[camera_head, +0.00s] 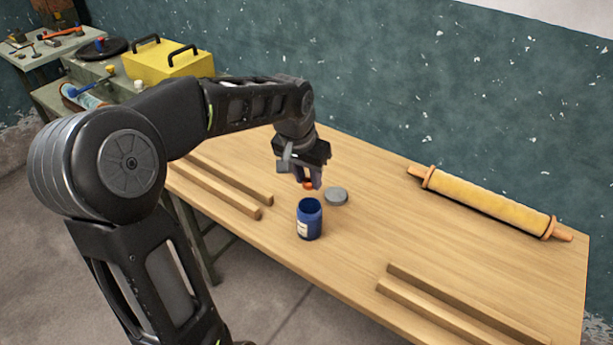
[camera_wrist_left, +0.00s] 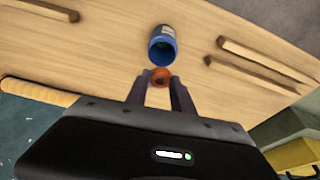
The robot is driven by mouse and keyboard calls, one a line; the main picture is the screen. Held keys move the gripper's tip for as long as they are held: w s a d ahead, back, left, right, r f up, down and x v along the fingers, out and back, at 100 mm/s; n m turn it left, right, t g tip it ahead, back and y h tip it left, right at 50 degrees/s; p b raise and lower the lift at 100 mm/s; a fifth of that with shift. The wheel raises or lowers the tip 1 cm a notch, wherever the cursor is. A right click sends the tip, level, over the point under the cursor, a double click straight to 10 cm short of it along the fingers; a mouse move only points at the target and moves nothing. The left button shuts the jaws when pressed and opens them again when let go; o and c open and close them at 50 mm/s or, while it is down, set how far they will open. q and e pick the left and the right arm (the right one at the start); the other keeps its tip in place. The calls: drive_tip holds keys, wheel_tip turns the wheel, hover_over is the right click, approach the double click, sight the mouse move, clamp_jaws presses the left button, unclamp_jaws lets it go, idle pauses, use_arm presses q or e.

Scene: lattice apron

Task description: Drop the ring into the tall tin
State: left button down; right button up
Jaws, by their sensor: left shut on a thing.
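The tall tin (camera_head: 309,220) is a blue, open-topped can with a pale label, standing upright on the wooden table. It also shows in the left wrist view (camera_wrist_left: 163,46), its open mouth facing the camera. My left gripper (camera_head: 308,184) is shut on the small orange ring (camera_head: 308,185) and holds it above the table, behind the tin in the head view. In the left wrist view the ring (camera_wrist_left: 160,77) sits between the two fingertips, just short of the tin's mouth. My right gripper is not in view.
A grey round lid (camera_head: 336,196) lies on the table (camera_head: 350,260) beside the tin. Wooden strips lie at the left (camera_head: 215,190) and front right (camera_head: 450,310). A rolling pin-like yellow roll (camera_head: 490,203) lies at the back. A yellow box (camera_head: 165,62) stands beyond the table.

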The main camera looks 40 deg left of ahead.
sight(307, 189)
use_arm(q)
drive_tip(key=shift+d+f, duration=0.1)
drive_tip(key=shift+f, duration=0.05)
drive_tip(key=shift+f+b, duration=2.15)
drive_tip(key=shift+f, duration=0.7)
drive_tip(key=c, duration=1)
unclamp_jaws()
drive_tip(key=shift+r, duration=0.1)
